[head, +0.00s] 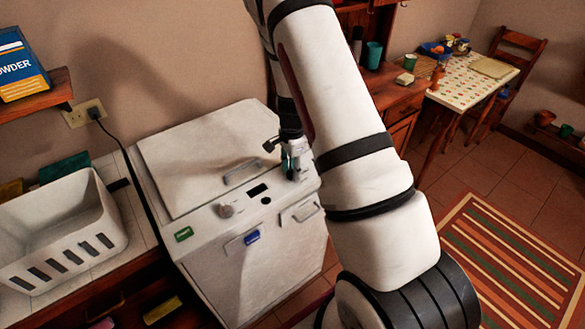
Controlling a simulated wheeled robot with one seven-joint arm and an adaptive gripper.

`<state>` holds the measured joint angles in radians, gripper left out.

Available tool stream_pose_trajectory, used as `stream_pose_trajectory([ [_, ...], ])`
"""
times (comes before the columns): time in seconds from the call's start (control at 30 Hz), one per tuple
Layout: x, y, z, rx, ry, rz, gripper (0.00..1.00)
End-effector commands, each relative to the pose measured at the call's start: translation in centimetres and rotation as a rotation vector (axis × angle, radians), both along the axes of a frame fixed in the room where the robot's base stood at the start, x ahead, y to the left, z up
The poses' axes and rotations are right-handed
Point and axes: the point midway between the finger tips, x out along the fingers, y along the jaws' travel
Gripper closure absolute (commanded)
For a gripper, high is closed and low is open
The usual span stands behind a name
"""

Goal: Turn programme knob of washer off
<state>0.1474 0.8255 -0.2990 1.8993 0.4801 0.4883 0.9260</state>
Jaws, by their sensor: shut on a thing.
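The white washer (160,160) stands against the wall, with its lid shut and a control panel along its front top edge. A round knob (226,211) sits at the left of the panel, clear of my gripper. A dark display (257,190) is right of it. My gripper (293,172) reaches down to the right end of the panel, its fingers shut on a knob there. The fingers hide most of that knob, so its pointer cannot be read. I cannot read any label telling which knob is the programme one.
A green tag (183,234) and a blue tag (252,237) are on the washer front. A white basket (60,225) stands on the counter at left. A powder box (20,65) is on a shelf above. A striped rug (510,260) lies on the floor at right.

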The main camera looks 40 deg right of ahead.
Motion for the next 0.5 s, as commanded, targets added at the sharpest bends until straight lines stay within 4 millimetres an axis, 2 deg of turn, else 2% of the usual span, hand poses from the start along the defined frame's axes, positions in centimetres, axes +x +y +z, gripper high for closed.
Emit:
stream_pose_trajectory([
  [0.27, 0.09, -0.02, 0.0, 0.0, -0.002, 0.057, 0.97],
  [0.5, 0.13, -0.02, 0.0, 0.0, -0.003, 0.217, 0.97],
])
